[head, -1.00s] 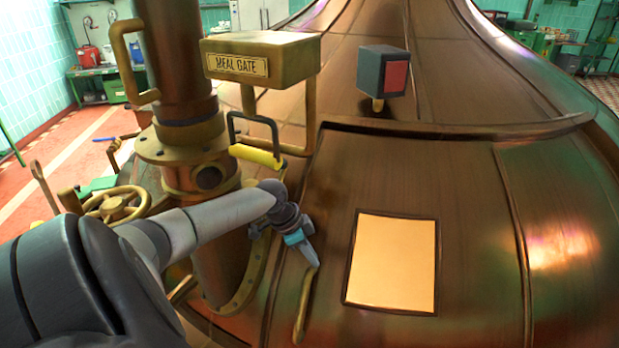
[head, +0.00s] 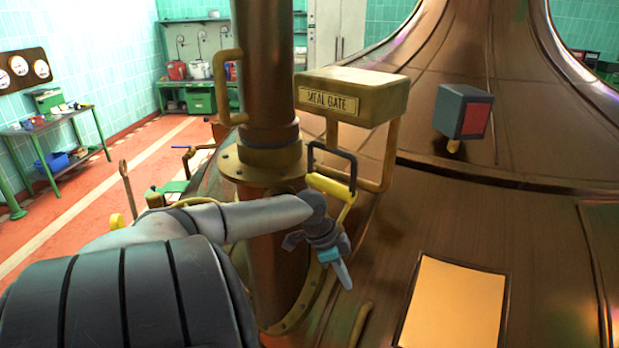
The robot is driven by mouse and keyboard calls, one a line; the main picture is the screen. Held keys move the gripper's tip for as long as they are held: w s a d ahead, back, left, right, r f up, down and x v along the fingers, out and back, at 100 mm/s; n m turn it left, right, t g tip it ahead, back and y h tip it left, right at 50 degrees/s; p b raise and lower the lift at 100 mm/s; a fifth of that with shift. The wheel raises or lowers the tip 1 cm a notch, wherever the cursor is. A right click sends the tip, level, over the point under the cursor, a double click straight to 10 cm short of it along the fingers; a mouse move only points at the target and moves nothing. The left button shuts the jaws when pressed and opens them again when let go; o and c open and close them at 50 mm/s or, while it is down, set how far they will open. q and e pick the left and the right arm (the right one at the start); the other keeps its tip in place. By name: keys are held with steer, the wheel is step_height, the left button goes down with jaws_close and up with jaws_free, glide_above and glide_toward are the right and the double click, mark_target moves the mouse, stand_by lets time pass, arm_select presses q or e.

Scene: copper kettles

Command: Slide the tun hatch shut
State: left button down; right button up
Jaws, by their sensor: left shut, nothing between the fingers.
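The copper tun (head: 540,215) fills the right side. On its sloping face is a curved copper panel, which looks like the hatch, with a pale cream rectangle (head: 455,303) set in it, cut off by the bottom edge. A brass bar handle (head: 360,325) stands at the panel's left, its lower end near the frame's bottom. My left gripper (head: 345,278) is shut and empty, pointing down just above and left of the bar's upper end, apparently apart from it. My right gripper is not in view.
A vertical copper pipe (head: 268,90) with a brass flange stands behind my left arm. The brass "MEAL GATE" box (head: 350,95), a yellow-gripped lever (head: 328,186) and a dark box with a red face (head: 463,112) stand above the panel. Open red floor (head: 100,200) lies left.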

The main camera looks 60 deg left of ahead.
arm_select(q)
steer(key=s+a+p, duration=0.1)
steer(key=s+a, duration=0.3)
steer(key=s, duration=0.3)
steer(key=shift+a, duration=0.2)
steer(key=shift+w, duration=0.1)
